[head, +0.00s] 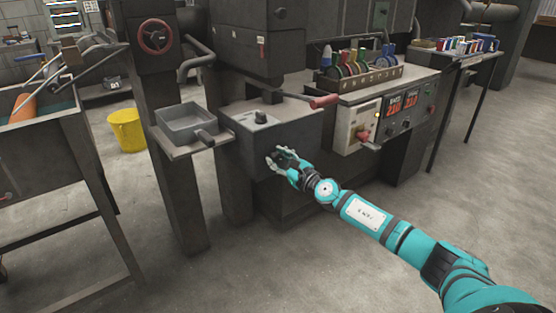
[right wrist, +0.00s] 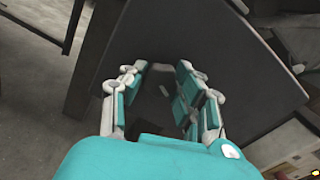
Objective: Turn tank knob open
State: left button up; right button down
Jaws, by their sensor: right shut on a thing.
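The dark grey tank (head: 253,150) stands in the middle of the head view, below the machine. My right gripper (head: 276,160) is at its front face and shut on the tank knob, which the fingers mostly hide. In the right wrist view the fingers (right wrist: 160,82) stand on both sides of a small dark area against the tank's dark panel (right wrist: 205,50). The knob's turn angle cannot be made out. My left gripper is not in view.
A small dial (head: 261,117) and a red-handled lever (head: 322,101) are on top of the tank. A grey tray (head: 187,122) is to the left, with a yellow bucket (head: 126,130) behind. A control panel (head: 400,112) is to the right. The front floor is open.

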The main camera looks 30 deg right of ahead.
jog(key=n, duration=0.4)
jog(key=shift+f, duration=0.1)
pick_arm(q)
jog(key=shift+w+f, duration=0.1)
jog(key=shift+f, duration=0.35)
pick_arm(e)
jog(key=shift+n, duration=0.8)
jog(key=c, duration=0.9)
grip_release()
jog(key=shift+c, duration=0.2)
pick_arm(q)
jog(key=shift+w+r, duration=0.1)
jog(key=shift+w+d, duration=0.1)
pick_arm(e)
jog(key=s, duration=1.2)
jog(key=shift+d, duration=0.45)
